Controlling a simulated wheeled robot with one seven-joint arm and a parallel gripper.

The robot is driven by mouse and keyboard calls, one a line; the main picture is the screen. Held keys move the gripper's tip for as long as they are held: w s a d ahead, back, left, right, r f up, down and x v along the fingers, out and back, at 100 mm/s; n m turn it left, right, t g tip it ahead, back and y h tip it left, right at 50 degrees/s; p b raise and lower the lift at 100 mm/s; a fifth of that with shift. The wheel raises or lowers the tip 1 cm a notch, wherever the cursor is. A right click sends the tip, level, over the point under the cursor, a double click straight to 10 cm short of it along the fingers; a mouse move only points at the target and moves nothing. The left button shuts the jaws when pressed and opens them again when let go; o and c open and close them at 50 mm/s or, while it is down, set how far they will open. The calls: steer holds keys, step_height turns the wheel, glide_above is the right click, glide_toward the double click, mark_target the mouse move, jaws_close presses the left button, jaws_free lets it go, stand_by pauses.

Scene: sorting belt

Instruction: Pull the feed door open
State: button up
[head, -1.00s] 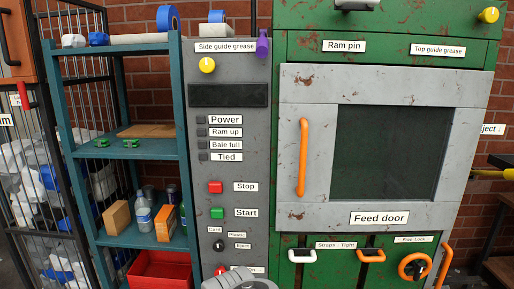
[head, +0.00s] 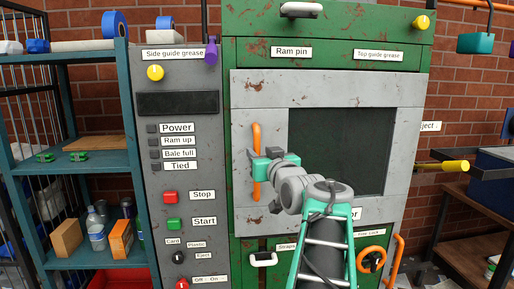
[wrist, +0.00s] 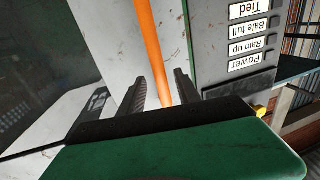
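The feed door (head: 408,140) is a grey scuffed panel with a dark window, set in the green machine front and looking shut in the head view. Its upright orange handle (head: 257,140) is on the door's left side. My gripper (head: 258,166) is at the handle's middle. In the wrist view the handle (wrist: 148,35) runs down between the two dark fingers of my gripper (wrist: 160,88). The fingers stand apart, with a gap showing beside the handle. My arm hides part of the window and most of the "Feed door" label.
A grey control panel (head: 181,130) with buttons stands just left of the door. An orange flap lock knob (head: 371,259) and a white strap handle (head: 263,260) are below. A blue shelf (head: 88,165) is at far left, a brown table (head: 465,225) at right.

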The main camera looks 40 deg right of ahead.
mark_target(258, 151)
steer(key=x, duration=0.3)
steer(key=shift+w+p, duration=0.15)
steer(key=shift+p, duration=0.2)
steer(key=shift+c, duration=0.3)
jaws_close()
stand_by(0.7)
